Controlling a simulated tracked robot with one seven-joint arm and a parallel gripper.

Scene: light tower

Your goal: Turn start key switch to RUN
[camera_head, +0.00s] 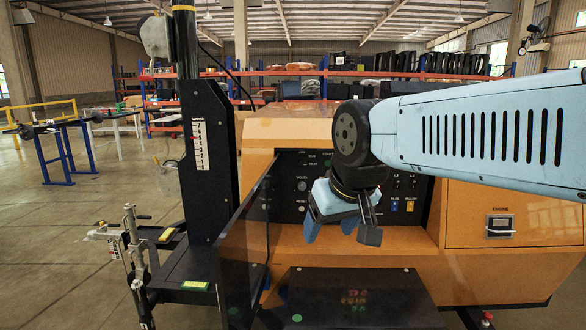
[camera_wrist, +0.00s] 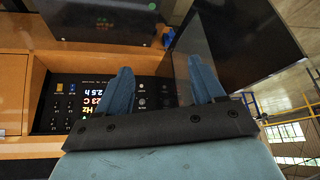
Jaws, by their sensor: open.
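The black control panel (camera_head: 290,192) is set in the orange machine's front, partly behind my arm. Small labels near its upper left are hard to read; one seems to say RUN. Round knobs sit below them on the panel's left side. I cannot pick out the start key switch or its position; my wrist hides the panel's middle. My gripper (camera_head: 331,234) is in front of the panel, open and empty, its two blue fingers apart. In the wrist view, my gripper (camera_wrist: 160,66) shows spread fingers, with the upside-down panel (camera_wrist: 70,103), lit display digits and small round knobs beyond.
A dark open door (camera_head: 245,255) stands left of the panel, close to my gripper; it shows in the wrist view (camera_wrist: 235,40). A black box (camera_head: 352,300) lies in front below. A black mast (camera_head: 209,150) stands at left.

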